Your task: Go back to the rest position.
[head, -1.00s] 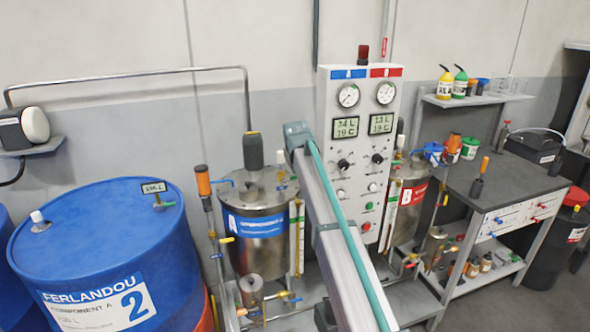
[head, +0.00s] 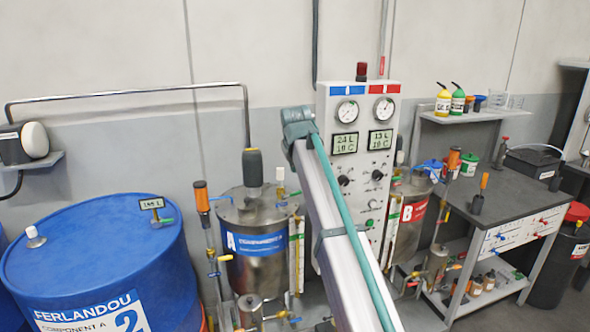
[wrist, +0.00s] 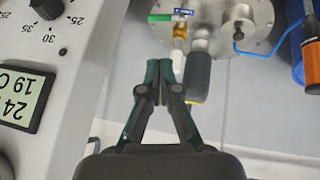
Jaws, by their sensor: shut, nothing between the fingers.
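My gripper (wrist: 159,78) shows in the wrist view with its dark green fingertips together and nothing between them. It hangs in free space, with the lid of tank A (wrist: 235,22) beyond it and the control panel (wrist: 50,80) to the left. In the head view my arm slants up across the middle, in front of the control panel (head: 382,100); my gripper cannot be made out there. Tank A (head: 258,268), a steel vessel with a blue label, stands left of the arm. Tank B (head: 408,225), with a red label, stands to its right, partly hidden.
A blue drum (head: 90,250) fills the lower left. A dark bench (head: 500,195) stands at the right, with a shelf (head: 470,115) of small bottles above it. Valves and upright pipes crowd both tanks. The wall space above is clear.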

